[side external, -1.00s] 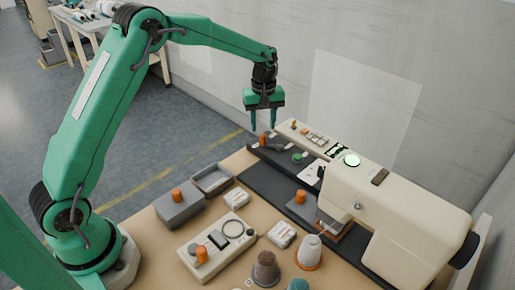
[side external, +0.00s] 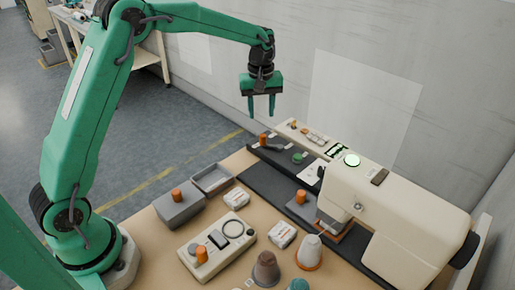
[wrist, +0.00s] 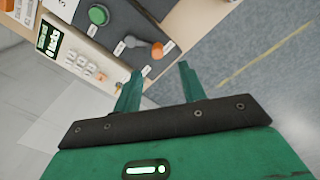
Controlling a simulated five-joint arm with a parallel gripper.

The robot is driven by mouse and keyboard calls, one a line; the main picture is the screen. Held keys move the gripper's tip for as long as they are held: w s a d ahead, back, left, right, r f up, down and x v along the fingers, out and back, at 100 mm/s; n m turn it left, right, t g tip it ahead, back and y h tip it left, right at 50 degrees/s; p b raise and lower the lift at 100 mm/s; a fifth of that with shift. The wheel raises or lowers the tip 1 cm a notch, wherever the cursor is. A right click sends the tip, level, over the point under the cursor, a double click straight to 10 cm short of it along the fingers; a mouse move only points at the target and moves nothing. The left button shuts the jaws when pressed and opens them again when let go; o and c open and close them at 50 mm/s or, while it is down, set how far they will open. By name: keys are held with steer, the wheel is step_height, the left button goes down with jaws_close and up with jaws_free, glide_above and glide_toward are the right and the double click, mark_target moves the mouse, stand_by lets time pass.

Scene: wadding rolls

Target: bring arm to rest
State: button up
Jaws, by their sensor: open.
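My gripper (side external: 260,112) is open and empty. It hangs with its fingers pointing down above the far end of the dark machine bed (side external: 268,180), clear of it. In the wrist view the two green fingers of my gripper (wrist: 160,72) are spread, with nothing between them. Beyond the fingers, the wrist view shows an orange knob on a grey lever (wrist: 157,50) and a green button (wrist: 98,15). The orange knob (side external: 263,138) also shows in the side view, below my gripper and apart from it.
A cream sewing-type machine (side external: 400,205) stands at the right, before a grey wall. Cones (side external: 308,254) stand in front. Air around my gripper is clear.

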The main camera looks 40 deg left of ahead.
steer(key=s+r+m+t, duration=0.2)
steer(key=s+r+m, duration=0.1)
steer(key=s+r, duration=0.5)
steer(key=s+d+r+m+t, duration=0.1)
steer(key=s+m, duration=0.3)
steer(key=s, duration=0.7)
steer(key=s+d+r+m+t, duration=0.1)
steer(key=s+m, duration=0.3)
steer(key=s, duration=0.8)
steer(key=shift+r+t, duration=0.15)
steer(key=shift+t, duration=0.55)
steer(key=shift+o, duration=0.2)
steer(key=shift+w+d, duration=0.15)
